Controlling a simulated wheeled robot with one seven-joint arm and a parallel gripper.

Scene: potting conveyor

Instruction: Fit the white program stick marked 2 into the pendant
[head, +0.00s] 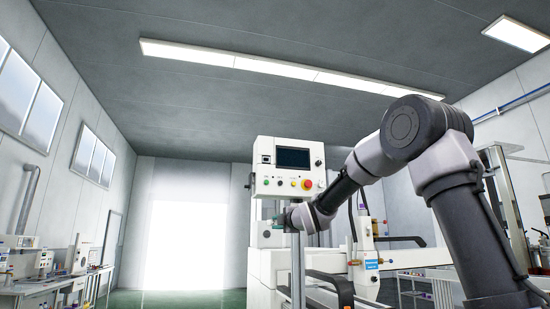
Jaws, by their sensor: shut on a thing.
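The pendant (262,185) is a white control box on a post, near the middle of the head view. It has a dark screen, a small dark port (265,159) at its upper left, a row of small buttons and a red stop knob. My gripper (277,221) is small and partly hidden beyond my wrist, just below the pendant's lower edge and apart from its front face. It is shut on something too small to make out. The white program stick marked 2 cannot be made out in this view.
A white machine (262,270) stands under the pendant, with a grey upright in front. A white column with a blue label (371,265) is to its right. Benches with equipment (45,285) line the left wall. The air left of the pendant is clear.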

